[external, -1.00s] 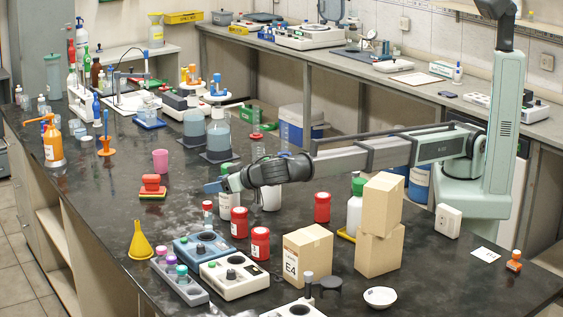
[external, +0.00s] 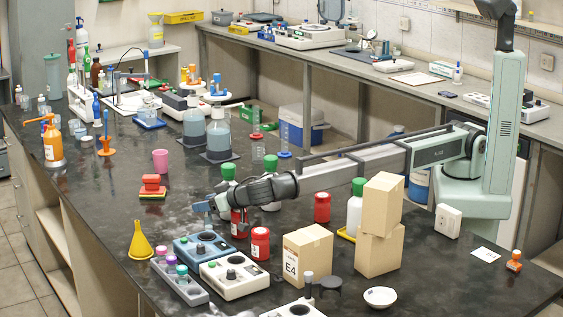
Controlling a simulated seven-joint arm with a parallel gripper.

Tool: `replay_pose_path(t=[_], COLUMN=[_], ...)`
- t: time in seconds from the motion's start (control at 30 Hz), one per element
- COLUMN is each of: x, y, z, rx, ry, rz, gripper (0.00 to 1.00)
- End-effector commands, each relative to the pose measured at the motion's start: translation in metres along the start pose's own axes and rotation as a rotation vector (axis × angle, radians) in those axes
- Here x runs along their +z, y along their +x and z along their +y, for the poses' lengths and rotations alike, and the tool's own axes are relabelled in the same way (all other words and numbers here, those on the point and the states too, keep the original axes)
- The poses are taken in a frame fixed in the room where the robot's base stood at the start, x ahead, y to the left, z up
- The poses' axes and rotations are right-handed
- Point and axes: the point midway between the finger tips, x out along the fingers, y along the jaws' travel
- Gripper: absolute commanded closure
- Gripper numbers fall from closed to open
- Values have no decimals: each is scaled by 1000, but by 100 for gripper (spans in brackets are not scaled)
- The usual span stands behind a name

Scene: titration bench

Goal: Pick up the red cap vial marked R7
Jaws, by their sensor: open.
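My gripper (external: 206,213) is open and points down just behind the blue instrument box. A small red-capped vial stood at this spot a second ago. The gripper now covers that place, so I cannot make out the vial or tell whether it is between the fingers. No R7 marking is legible in this view. A grey rack (external: 196,297) at the front holds small vials with purple, pink and teal caps.
Red jars (external: 260,243) stand right of the gripper, near a green-capped white bottle (external: 227,190). The blue box (external: 202,247) and white box (external: 234,276) are in front. A yellow funnel (external: 140,242) stands at left. Cardboard boxes (external: 307,255) are at right.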

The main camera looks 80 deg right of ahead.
Motion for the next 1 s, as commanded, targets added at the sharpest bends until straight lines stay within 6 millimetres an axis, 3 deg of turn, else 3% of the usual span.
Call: replay_pose_path(t=[0.17,0.7,1.0], x=[0,0,-2], y=[0,0,-1], z=[0,0,0], rx=[0,0,0], ry=[0,0,0], rz=[0,0,0], gripper=[43,93,94])
